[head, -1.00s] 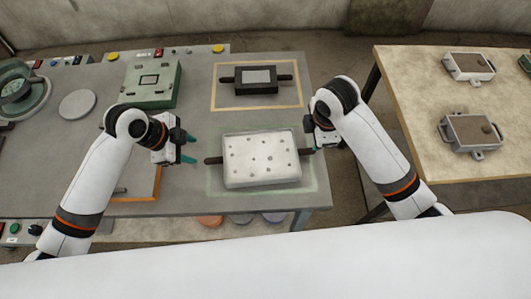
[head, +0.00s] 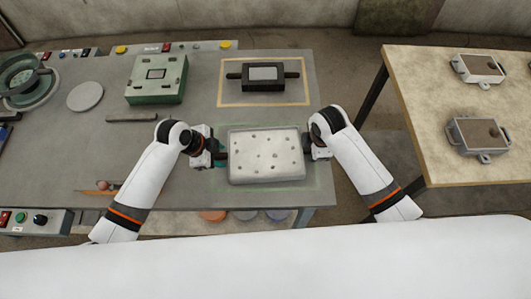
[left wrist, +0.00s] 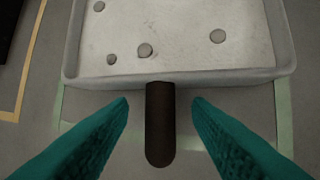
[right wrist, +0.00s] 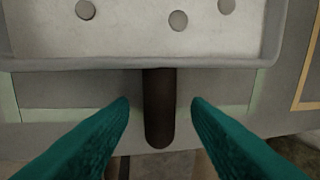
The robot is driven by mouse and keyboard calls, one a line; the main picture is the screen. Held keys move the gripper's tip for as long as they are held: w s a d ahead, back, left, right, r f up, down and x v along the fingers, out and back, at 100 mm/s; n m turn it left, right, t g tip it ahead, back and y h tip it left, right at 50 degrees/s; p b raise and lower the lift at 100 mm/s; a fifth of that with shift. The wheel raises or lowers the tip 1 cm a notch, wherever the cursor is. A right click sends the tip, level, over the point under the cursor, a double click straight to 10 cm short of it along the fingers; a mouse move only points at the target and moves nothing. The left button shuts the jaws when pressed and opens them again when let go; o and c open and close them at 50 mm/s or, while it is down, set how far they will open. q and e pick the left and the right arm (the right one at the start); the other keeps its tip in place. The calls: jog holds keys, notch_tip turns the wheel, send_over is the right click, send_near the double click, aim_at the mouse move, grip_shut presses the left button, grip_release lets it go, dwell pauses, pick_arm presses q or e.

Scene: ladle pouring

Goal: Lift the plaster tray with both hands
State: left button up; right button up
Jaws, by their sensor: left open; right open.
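The plaster tray (head: 266,156), a white rectangular tray with scattered grey spots, sits on the grey table inside a pale green outline. My left gripper (head: 219,152) is at its left side, open. In the left wrist view, the open teal fingers (left wrist: 160,102) stand on either side of a dark round handle (left wrist: 160,125), apart from it. My right gripper (head: 314,148) is at the right side, open. In the right wrist view, its fingers (right wrist: 160,102) likewise stand either side of the other dark handle (right wrist: 159,110) without touching it.
A dark frame with two handles (head: 263,78) lies behind the tray in a tan outline. A green box (head: 157,79), a grey disc (head: 85,97) and a dark bar (head: 131,118) are to the left. A separate table (head: 440,120) at right holds two grey boxes.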

pick_arm(q)
jog(key=shift+f, duration=0.2)
pick_arm(e)
jog(key=shift+f, duration=0.2)
pick_arm(q)
grip_shut()
pick_arm(e)
grip_shut()
pick_arm(q)
jog(key=shift+w+r, duration=0.1)
pick_arm(e)
jog(key=shift+w+r, duration=0.1)
dwell(0.8)
